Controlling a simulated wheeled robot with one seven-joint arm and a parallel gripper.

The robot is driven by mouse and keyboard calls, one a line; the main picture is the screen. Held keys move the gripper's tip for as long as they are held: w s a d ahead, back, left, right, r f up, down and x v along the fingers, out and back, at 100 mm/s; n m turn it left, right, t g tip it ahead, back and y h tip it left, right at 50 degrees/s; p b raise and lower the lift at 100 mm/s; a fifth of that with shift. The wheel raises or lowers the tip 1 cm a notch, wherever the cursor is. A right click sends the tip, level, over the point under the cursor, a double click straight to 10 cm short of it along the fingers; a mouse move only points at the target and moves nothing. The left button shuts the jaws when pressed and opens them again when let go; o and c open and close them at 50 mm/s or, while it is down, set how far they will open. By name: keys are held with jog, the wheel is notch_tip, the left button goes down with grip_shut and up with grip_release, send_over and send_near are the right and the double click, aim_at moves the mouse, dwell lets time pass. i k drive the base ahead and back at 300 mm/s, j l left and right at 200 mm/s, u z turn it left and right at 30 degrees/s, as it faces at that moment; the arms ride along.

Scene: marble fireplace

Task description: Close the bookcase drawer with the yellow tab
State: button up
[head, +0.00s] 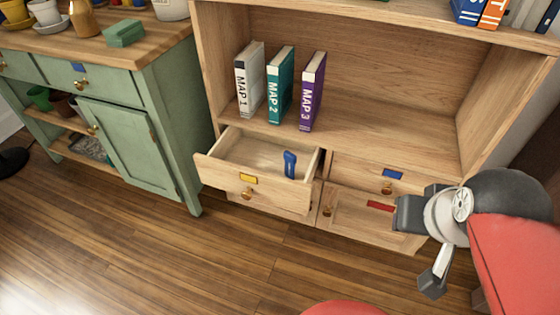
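The bookcase drawer with the yellow tab (215,174) is pulled out at the lower left of the wooden bookcase. Its front carries the yellow tab (248,179) and a round brass knob (247,193). A small blue object (289,163) is in the drawer near its right side; I cannot tell what it is. My gripper (420,249) is at the lower right, to the right of the drawer and apart from it. Its two fingers are spread, with nothing seen between them. It partly covers the bookcase's lower right corner.
A closed blue-tabbed drawer (393,174) and a closed red-tabbed door (380,206) are on the bookcase's right side. Several books stand on the shelf above the open drawer. A green cabinet (125,145) stands at left. The wooden floor (220,260) in front is clear.

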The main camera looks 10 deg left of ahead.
aim_at(250, 164)
jog(key=u, duration=1.2)
